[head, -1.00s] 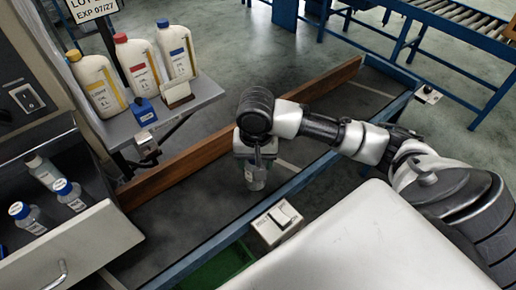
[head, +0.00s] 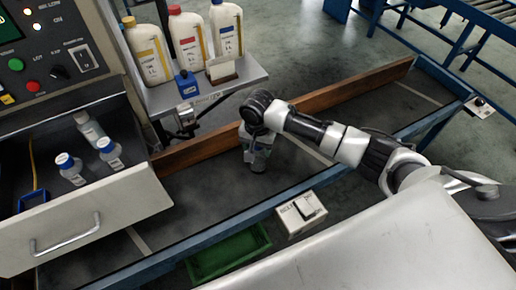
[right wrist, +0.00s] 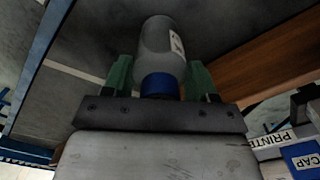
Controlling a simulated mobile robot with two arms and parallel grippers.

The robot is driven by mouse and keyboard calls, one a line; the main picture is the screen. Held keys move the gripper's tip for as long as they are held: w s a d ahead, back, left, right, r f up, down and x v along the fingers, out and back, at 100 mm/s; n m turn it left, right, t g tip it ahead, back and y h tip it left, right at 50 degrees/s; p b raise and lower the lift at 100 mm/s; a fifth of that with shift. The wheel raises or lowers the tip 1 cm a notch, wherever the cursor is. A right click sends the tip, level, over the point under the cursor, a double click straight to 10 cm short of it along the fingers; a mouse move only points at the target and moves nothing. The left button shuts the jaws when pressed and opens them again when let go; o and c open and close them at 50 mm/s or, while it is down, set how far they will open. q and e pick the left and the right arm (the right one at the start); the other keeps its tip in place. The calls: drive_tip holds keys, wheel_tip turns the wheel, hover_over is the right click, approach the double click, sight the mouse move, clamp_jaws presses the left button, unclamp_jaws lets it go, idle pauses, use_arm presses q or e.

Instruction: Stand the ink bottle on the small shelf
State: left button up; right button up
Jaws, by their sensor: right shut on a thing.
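My right gripper (head: 256,148) is shut on the ink bottle (head: 258,164), a grey bottle that hangs below it over the dark conveyor bed. In the right wrist view the bottle (right wrist: 161,48) shows a blue cap end and a white label between the green fingers (right wrist: 160,80). The small shelf (head: 215,88) is grey and lies behind and left of the gripper, apart from the bottle. My left gripper is not in view.
Three jugs (head: 188,40), a blue box (head: 187,84) and a card holder (head: 221,68) crowd the shelf's back and middle; its right front looks bare. A wooden rail (head: 195,150) runs below it. An open drawer (head: 95,215) with bottles stands at left.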

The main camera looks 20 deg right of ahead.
drive_tip(key=shift+f, duration=0.8)
drive_tip(key=shift+f, duration=0.1)
drive_tip(key=o, duration=0.9)
